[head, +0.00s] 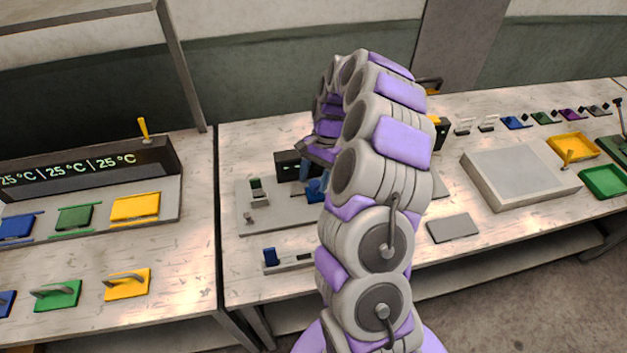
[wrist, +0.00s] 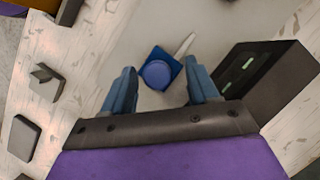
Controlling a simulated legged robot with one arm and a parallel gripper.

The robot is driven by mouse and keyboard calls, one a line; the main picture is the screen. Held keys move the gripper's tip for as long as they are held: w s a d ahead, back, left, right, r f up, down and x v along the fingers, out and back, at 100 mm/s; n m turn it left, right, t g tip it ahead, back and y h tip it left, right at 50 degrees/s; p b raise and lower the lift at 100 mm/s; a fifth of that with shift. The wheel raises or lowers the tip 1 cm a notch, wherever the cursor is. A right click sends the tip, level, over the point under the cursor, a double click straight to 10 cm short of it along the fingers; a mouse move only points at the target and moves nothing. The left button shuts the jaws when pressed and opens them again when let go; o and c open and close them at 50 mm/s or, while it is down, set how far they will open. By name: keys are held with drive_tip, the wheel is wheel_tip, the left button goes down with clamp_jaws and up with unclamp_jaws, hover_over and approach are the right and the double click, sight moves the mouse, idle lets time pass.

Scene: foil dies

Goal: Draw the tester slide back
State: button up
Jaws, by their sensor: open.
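The tester looks to be the dark box (head: 290,165) with small green displays; it also shows at the right of the wrist view (wrist: 262,75). It stands on a grey plate (head: 262,222). A blue square piece with a round blue disc (wrist: 158,73) and a pale bar at its upper right lies on the plate, also partly seen in the head view (head: 315,190). I cannot tell whether it is the slide. My gripper (wrist: 159,68) is open, its blue fingers on either side of this piece in the picture. Contact is not visible. My arm hides part of the plate in the head view.
A small holder with a blue block (head: 270,257) lies at the bench's front edge. A flat grey slab (head: 453,227) and a large grey tray (head: 520,165) stand right of my arm. Coloured trays are at far right. A second bench (head: 190,290) stands left across a gap.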

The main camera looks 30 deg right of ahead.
drive_tip(key=shift+s+d+f, duration=0.1)
drive_tip(key=shift+d+f, duration=0.25)
drive_tip(key=shift+d, duration=0.2)
drive_tip(key=shift+a, duration=0.6)
drive_tip(key=c, duration=0.5)
drive_tip(key=shift+d+r, duration=0.1)
drive_tip(key=shift+d, duration=0.25)
clamp_jaws()
